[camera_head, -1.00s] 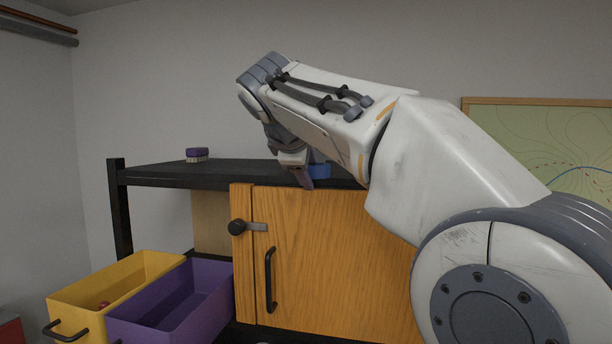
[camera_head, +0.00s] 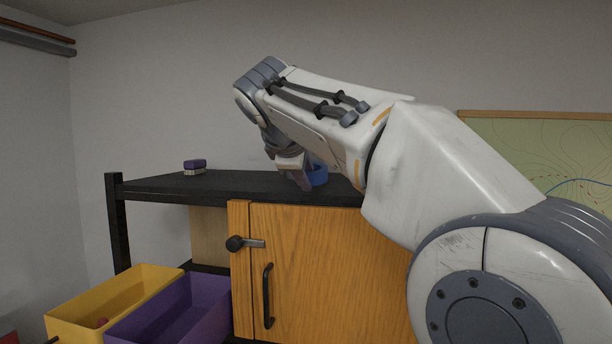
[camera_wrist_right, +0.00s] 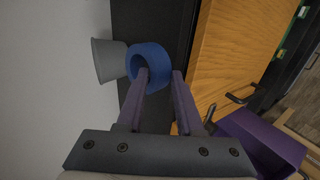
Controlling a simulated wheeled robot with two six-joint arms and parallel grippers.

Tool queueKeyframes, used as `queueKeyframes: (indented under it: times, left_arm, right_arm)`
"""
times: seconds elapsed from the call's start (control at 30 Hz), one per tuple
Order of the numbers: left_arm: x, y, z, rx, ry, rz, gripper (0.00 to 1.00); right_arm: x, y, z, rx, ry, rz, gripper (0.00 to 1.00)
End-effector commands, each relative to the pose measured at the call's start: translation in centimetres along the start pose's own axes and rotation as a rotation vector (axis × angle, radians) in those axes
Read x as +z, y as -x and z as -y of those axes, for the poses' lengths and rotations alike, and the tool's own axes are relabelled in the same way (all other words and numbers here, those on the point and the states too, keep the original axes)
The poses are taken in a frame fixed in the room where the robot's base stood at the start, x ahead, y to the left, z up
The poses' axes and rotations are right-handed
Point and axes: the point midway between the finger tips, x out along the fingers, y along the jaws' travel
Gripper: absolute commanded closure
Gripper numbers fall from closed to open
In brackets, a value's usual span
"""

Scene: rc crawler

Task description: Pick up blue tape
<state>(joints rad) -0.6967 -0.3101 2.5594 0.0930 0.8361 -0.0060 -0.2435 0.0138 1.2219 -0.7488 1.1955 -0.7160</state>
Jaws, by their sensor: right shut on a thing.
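The blue tape (camera_head: 319,175) is a blue ring at the black shelf top (camera_head: 235,184), partly hidden behind my right gripper (camera_head: 302,182) in the head view. In the right wrist view, the tape (camera_wrist_right: 162,72) sits at the fingertips of my right gripper (camera_wrist_right: 161,76). One finger goes into the ring's hole and the other is outside it, so the gripper is shut on the ring's wall. I cannot tell how far the tape is above the shelf. My left gripper is not in view.
A grey cup (camera_wrist_right: 107,60) stands close beside the tape. A purple-topped block (camera_head: 195,166) lies at the shelf's left end. Below are a wooden cabinet door (camera_head: 325,270), a yellow bin (camera_head: 140,284) and a purple bin (camera_head: 205,310).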

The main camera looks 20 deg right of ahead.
Motion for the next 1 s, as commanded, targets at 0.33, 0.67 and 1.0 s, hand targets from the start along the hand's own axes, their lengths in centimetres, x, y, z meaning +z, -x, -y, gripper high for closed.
queueKeyframes:
  times: [0.33,0.67,1.0]
  left_arm:
    - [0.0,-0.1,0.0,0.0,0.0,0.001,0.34]
    - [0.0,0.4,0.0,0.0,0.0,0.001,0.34]
    - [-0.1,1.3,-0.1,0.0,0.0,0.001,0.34]
  right_arm:
    - [-0.1,2.2,0.6,0.001,0.002,-0.005,1.0]
    - [-0.1,7.1,1.6,0.001,0.003,-0.005,1.0]
    - [-0.1,12.1,2.5,0.002,0.002,-0.006,1.0]
